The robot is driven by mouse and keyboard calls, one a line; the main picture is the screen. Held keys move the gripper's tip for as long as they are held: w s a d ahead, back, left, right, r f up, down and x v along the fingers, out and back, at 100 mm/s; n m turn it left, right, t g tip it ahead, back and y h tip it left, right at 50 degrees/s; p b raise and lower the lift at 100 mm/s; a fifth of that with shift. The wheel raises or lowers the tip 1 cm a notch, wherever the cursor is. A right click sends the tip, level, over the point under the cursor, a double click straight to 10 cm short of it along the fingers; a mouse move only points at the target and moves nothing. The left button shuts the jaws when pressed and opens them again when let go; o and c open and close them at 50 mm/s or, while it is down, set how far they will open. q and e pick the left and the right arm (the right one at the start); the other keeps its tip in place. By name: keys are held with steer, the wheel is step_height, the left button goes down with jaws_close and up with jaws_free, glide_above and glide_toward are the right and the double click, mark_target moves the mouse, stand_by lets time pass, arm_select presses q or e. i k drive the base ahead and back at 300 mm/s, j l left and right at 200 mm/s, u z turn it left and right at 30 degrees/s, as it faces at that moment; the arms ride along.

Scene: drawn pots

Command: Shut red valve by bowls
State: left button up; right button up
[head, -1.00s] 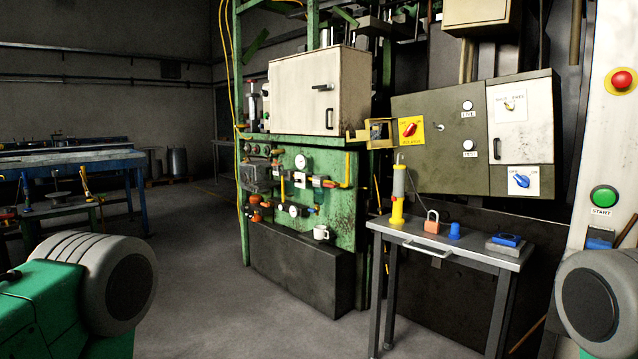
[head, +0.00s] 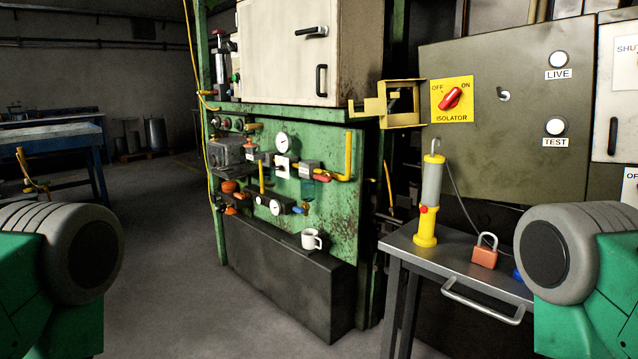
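On the green panel (head: 340,225) a small red handle (head: 322,178) sits at the right end of a grey block, near a yellow pipe. Under that block hangs a small see-through teal part that may be a bowl (head: 307,191). Orange-red rounded parts (head: 230,187) show at the panel's lower left. I cannot tell from here which way the red handle is turned. Only the grey and green upper parts of my arms show at the left and right edges. Neither gripper is in view.
A metal table (head: 402,244) with a yellow lamp (head: 425,228) and a red padlock (head: 484,252) stands right. A red isolator switch (head: 450,98) is above. The floor in front is clear.

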mark_target(326, 178)
steer(key=i+j+u, duration=0.1)
steer(key=i+j, duration=0.75)
steer(key=i, duration=0.15)
